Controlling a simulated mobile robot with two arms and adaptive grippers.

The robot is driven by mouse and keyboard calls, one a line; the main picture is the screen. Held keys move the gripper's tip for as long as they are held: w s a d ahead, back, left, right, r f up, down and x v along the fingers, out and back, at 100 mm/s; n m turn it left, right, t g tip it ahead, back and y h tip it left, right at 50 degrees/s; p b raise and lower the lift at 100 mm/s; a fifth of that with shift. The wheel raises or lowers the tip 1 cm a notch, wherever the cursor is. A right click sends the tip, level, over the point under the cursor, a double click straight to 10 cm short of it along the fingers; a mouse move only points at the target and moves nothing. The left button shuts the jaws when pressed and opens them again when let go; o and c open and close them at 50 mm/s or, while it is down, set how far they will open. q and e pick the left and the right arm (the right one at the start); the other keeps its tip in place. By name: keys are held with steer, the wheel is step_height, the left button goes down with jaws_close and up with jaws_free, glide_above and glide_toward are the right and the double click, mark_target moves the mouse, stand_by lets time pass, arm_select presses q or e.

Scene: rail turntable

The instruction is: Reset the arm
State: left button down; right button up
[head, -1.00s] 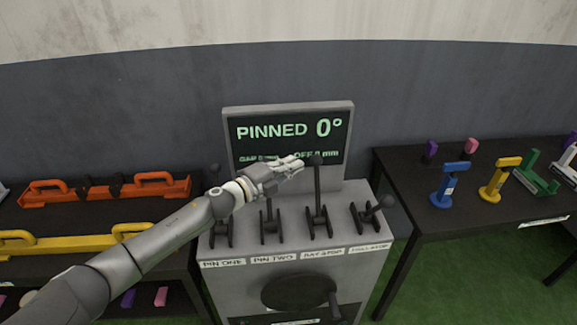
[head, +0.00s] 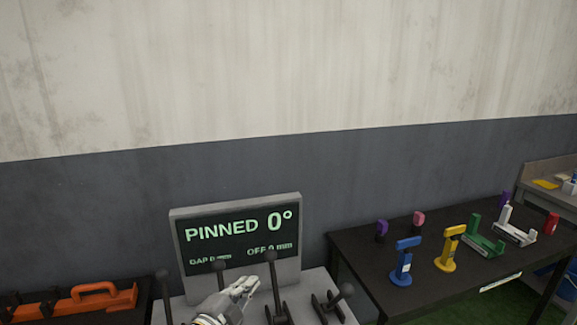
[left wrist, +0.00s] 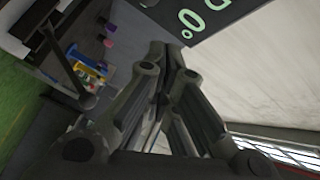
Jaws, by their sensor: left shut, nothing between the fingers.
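My left gripper (head: 248,286) is shut and empty, low in the head view over the lever console. Its tips are just left of the shaft of a dark upright lever (head: 275,285); I cannot tell if they touch. In the left wrist view the fingers (left wrist: 173,58) are closed together. A dark lever with a round knob (left wrist: 84,101) shows to their left. The console's screen (head: 238,238) reads PINNED 0°, with GAP and OFF at 0 mm; part of it shows in the wrist view (left wrist: 205,18). My right gripper is out of view.
More lever knobs stand at the left (head: 162,275), behind my gripper (head: 219,267) and at the right (head: 346,290). A black table (head: 365,262) at right holds blue, yellow, green and white pieces. An orange piece (head: 100,300) lies at lower left. The wall is behind the console.

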arm_select(q)
steer(key=s+a+f+n+g+y, duration=0.25)
steer(key=s+f+n+g, duration=0.2)
steer(key=s, duration=0.85)
steer(key=s+a+f+n+g+y, duration=0.2)
steer(key=s+a+f+n+g, duration=0.25)
steer(key=s, duration=0.85)
steer(key=s+a+f+n+g+y, duration=0.25)
steer(key=s+f+n, duration=0.35)
steer(key=s, duration=0.7)
step_height(320, 180, down, 28)
steer(key=s+n+g+b, duration=0.1)
steer(key=s+g+b, duration=0.1)
steer(key=s+a+f+g+b, duration=0.1)
steer(key=s+a+f+b, duration=0.1)
steer(key=s+f, duration=1.4)
steer(key=shift+s+a+f, duration=0.2)
steer(key=shift+s+f, duration=0.1)
steer(key=shift+f, duration=0.15)
